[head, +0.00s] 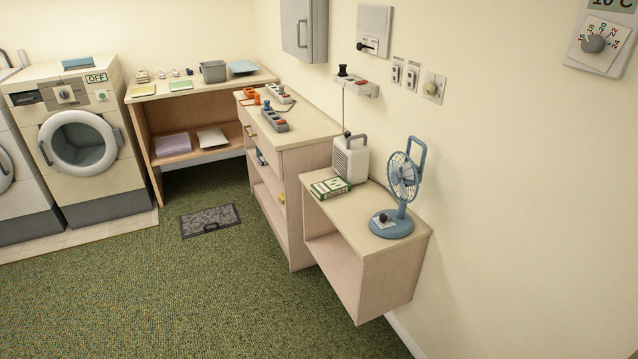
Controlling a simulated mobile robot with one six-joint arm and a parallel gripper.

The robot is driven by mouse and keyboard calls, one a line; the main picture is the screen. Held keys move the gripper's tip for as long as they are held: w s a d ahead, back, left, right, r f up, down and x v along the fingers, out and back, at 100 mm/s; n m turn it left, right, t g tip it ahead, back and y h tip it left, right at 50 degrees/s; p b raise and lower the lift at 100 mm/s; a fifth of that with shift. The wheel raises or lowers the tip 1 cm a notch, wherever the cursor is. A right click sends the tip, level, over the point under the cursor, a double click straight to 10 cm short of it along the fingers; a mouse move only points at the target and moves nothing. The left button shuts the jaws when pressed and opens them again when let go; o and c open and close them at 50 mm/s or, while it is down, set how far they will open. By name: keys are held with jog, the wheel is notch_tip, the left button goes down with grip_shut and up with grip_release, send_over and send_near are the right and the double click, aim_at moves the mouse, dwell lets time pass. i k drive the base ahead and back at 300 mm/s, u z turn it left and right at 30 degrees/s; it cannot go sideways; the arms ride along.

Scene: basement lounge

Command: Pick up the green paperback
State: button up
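A thick green item with a white patterned top (330,187) lies flat on the front left part of the wall cabinet's top (365,212). It looks like a paperback or a small box; I cannot tell which. Its left edge is near the cabinet's left edge. A flat green item (181,86) and a yellow-green one (143,91) lie on the far corner table (215,83); they are too small to identify. My gripper is not in view.
A white heater-like box (350,160) stands just behind the thick green item. A blue fan (402,185) stands to its right. A drawer cabinet (300,135) holding power strips adjoins on the left. The green carpet (200,300) in front is clear except for a grey mat (210,220).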

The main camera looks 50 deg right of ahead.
aim_at(337, 185)
jog(key=u, duration=0.05)
jog(key=i, duration=0.9)
jog(key=u, duration=0.25)
